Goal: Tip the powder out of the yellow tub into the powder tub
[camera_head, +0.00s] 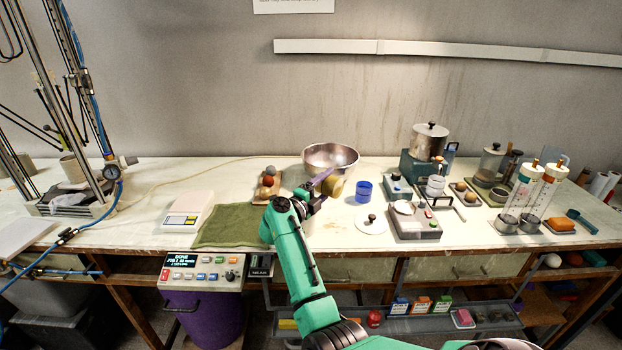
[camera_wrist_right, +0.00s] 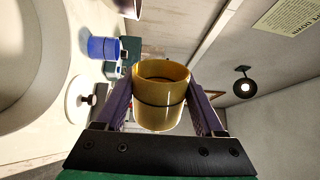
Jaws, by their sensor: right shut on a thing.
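The yellow tub (camera_head: 336,187) is in my right gripper (camera_head: 322,186), just in front of the steel bowl's rim in the head view. In the right wrist view the yellow tub (camera_wrist_right: 160,100) sits between the two purple fingers of my right gripper (camera_wrist_right: 163,105), which is shut on it. Its open mouth faces the top of that picture, and the tub looks tipped over sideways. Its inside is dark and I cannot tell how much powder it holds. A blue tub (camera_head: 363,191) stands on the bench to the right; it also shows in the wrist view (camera_wrist_right: 103,47). My left gripper is out of view.
A steel bowl (camera_head: 331,156) stands behind my right gripper. A white lid with a dark knob (camera_head: 371,222) lies near the bench front. A green cloth (camera_head: 238,226) and a white scale (camera_head: 188,213) are to the left. A grey device (camera_head: 413,221) and several jars crowd the right.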

